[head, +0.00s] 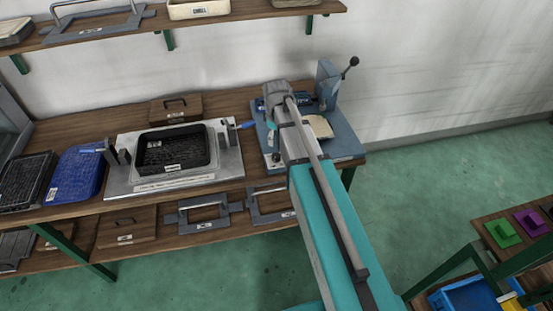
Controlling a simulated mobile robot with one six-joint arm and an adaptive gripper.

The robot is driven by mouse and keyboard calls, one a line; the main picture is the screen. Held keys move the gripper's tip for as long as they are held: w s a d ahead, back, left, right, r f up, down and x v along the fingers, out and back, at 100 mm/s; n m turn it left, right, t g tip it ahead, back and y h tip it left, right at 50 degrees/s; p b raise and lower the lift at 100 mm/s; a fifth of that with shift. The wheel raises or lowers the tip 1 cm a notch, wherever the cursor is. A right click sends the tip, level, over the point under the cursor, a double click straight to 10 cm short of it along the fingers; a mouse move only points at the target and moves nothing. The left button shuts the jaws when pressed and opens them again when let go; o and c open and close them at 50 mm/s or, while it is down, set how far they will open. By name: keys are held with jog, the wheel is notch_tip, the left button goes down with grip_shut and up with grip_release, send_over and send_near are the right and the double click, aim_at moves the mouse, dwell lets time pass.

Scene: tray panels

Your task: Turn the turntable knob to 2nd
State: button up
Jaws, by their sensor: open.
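My arm reaches from the lower right over the bench to the blue-grey machine (345,146). My gripper (270,126) is at its left part, low beside the arm's end; the wrist mostly hides it, and its fingertips are not clear. I see nothing held in it. I cannot make out a turntable knob or any position marks. The metal fixture (118,186) left of the machine holds a black tray (205,157). A blue handle (247,125) sticks out at its right side, close to the gripper; whether they touch cannot be told.
A black lever (351,66) rises at the machine's back right. A blue tray (72,174) and a dark tray (24,181) lie on the left of the wooden bench (238,98). A shelf (240,13) hangs above. Open green floor (440,170) lies right.

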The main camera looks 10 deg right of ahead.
aim_at(276, 155)
jog(key=shift+f+b, duration=4.6)
jog(key=shift+f, duration=0.25)
grip_shut()
